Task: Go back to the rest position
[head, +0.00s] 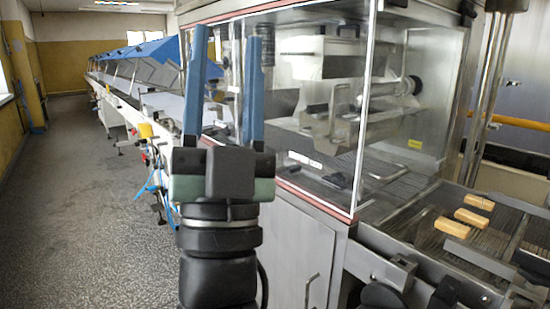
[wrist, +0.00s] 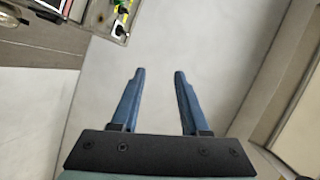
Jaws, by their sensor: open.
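My gripper (head: 224,92) stands upright in the head view, left of the middle, with its two blue fingers pointing up and spread apart. It is empty. In the wrist view my gripper (wrist: 158,75) also shows both fingers apart with nothing between them, against a plain pale surface. In the head view the gripper overlaps the glass-walled machine (head: 310,170) behind it; I cannot tell the gap between them.
Several tan bars (head: 452,227) lie on the wire mesh belt (head: 420,218) at the right. A long conveyor line with blue covers (head: 150,52) runs back at the left. The grey floor (head: 75,200) at the left is clear.

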